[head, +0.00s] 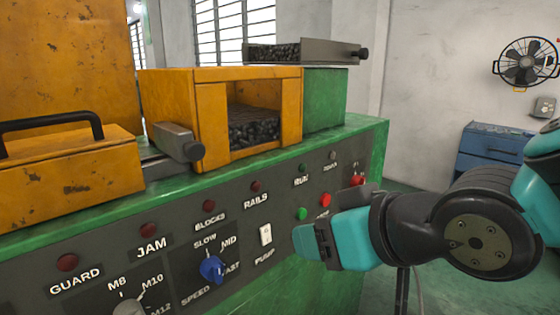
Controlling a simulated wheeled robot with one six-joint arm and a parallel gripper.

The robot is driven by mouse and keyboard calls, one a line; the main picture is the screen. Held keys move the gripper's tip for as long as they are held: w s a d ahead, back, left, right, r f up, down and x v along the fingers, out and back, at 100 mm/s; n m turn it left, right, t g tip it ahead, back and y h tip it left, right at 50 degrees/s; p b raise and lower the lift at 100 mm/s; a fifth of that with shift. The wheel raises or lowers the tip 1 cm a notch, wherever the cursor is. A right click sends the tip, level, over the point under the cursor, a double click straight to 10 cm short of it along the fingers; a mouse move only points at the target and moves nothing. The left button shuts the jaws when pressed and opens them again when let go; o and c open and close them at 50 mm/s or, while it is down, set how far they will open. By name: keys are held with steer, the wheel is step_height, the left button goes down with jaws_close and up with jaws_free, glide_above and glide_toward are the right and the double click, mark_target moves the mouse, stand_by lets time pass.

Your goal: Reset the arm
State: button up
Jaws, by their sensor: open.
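My gripper (312,243) is at the end of my teal and black arm, which reaches in from the right. It is in front of the lower right of the machine's control panel (180,240), near the pump switch (265,234) and the green button (302,213). It is open, and I see nothing between its fingers. I cannot tell whether it touches the panel. Part of the panel's right side is hidden behind my gripper and arm.
The panel also has a blue speed knob (212,268), red buttons (325,200) and several dark red lamps. Above it stand a yellow housing (212,120) holding dark small parts and a yellow cover (70,170) with a black handle. A blue cabinet (490,150) stands at the right wall.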

steer(key=s+d+f+g+h+p, duration=0.1)
steer(key=s+d+f+g+h, duration=0.2)
steer(key=s+d+g, duration=0.5)
steer(key=s+d, duration=0.1)
steer(key=s, duration=0.1)
steer(key=shift+s+d+n+g, duration=0.15)
steer(key=shift+s+n+g, duration=0.15)
steer(key=shift+s+g, duration=0.1)
steer(key=shift+c, duration=0.5)
stand_by(0.9)
